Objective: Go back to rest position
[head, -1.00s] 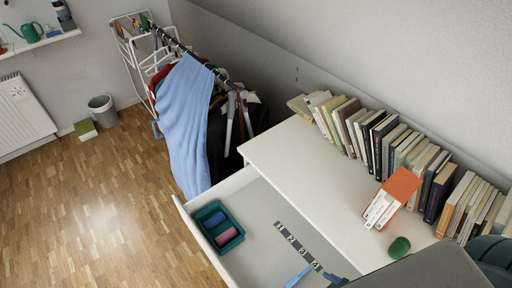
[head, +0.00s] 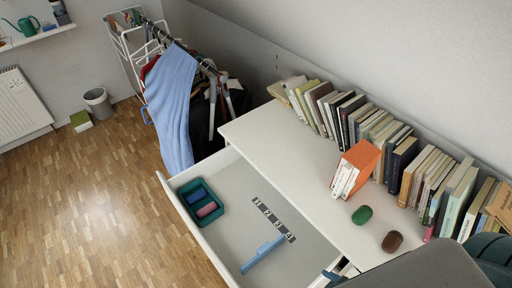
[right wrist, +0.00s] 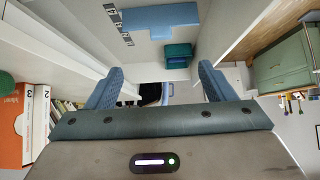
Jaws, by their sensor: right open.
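My right gripper (right wrist: 160,88) is open and empty in the right wrist view, its two blue fingers apart. In the head view only a small part of it shows at the bottom, by the drawer's right end, partly hidden by my grey arm. The open white drawer (head: 221,254) holds a teal tray (head: 217,226) with a blue and a pink roll in it. A blue T-shaped piece (head: 262,255) lies on the drawer floor, apart from the gripper; it also shows in the right wrist view (right wrist: 160,18). My left gripper is not in view.
The white desktop (head: 290,165) carries a row of books, an orange-covered book stack (head: 358,168), a green lump (head: 362,215) and a brown lump (head: 392,241). A clothes rack (head: 180,90) stands behind the drawer.

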